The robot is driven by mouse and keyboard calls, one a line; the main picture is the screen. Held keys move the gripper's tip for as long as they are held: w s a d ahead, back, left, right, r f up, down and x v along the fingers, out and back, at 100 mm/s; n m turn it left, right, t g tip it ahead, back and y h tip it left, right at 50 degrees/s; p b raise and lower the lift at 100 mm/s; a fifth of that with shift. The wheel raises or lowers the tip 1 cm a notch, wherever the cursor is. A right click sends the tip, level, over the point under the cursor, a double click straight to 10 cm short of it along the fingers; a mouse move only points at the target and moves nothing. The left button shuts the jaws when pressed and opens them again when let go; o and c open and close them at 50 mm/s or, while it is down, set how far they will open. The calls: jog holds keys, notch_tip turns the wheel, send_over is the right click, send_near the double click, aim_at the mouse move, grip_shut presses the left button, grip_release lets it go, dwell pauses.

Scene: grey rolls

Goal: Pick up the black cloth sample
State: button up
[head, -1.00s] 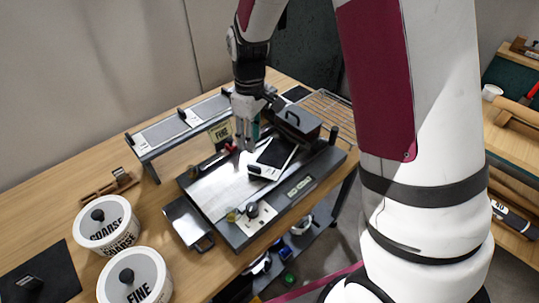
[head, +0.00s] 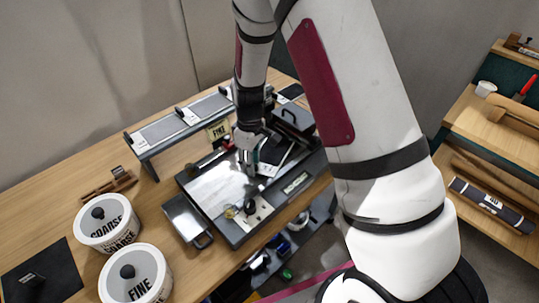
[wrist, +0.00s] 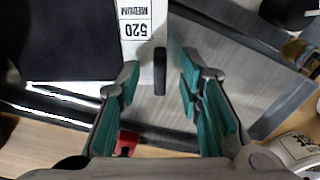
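A black cloth sample (head: 276,151) with a white end strip lies on the grey machine's metal plate (head: 213,188). In the wrist view the black sample (wrist: 65,40) fills the upper left, and its white strip reads "520 MEDIUM". A dark upright tab (wrist: 160,70) stands at the end of the strip. My gripper (head: 248,170) is low over the plate at the sample's end. In the wrist view my gripper (wrist: 160,78) is open, with teal pads on either side of the tab and gaps showing. My wrist and fingers hide part of the sample in the head view.
A raised rack (head: 180,124) with grey samples stands behind the machine. Tubs marked coarse (head: 106,222) and fine (head: 136,275) stand at the left, near a black mat (head: 38,280). A dark lidded block (head: 292,122) is close right of my wrist.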

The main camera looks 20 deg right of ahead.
jog(key=shift+c, duration=0.5)
grip_shut()
jog(key=shift+a+r, duration=0.1)
